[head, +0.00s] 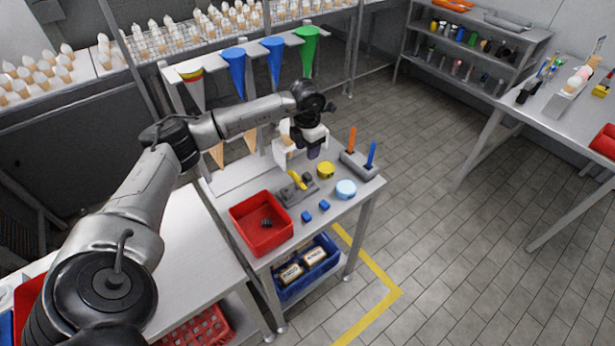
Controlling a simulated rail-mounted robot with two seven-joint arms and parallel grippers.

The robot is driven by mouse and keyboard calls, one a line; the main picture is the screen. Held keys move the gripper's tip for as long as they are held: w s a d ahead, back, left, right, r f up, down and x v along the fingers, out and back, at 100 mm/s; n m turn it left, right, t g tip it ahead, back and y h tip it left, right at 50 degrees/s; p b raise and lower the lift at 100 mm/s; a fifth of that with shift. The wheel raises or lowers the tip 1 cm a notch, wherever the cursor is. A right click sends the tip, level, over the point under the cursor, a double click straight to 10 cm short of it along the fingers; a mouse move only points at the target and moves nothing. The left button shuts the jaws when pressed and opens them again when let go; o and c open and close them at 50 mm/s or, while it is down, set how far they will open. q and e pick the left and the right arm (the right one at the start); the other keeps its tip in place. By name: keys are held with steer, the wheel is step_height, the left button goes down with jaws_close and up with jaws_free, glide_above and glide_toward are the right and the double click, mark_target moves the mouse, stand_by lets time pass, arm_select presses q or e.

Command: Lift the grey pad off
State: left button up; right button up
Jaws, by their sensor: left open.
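A small grey fixture (290,197) with a yellow lever (297,180) lies on the metal work table, right of the red bin. A darker grey piece shows on its right end, but I cannot tell which part is the grey pad. My left gripper (314,151) is open above the back of the table, behind the fixture and a yellow round piece. It points down and appears apart from the fixture. Its fingers are small and dark here, and what lies between or behind them is hard to see. My right gripper is out of view.
Close by stand the red bin (251,241), the yellow round piece (326,170), a light blue round piece (346,190), two blue cubes (306,216) and a grey holder (361,171) with orange and blue handles. Coloured cones (234,70) hang on a rack behind.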

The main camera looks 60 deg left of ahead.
arm_select(q)
steer(key=shift+r, duration=0.5)
steer(key=shift+o, duration=1.4)
steer(key=shift+r, duration=0.5)
steer(key=p, duration=0.2)
glide_above(307, 175)
step_height(307, 175, down, 8)
steer(key=shift+f, duration=2.65)
steer(key=shift+c, duration=0.2)
steer(key=c, duration=1)
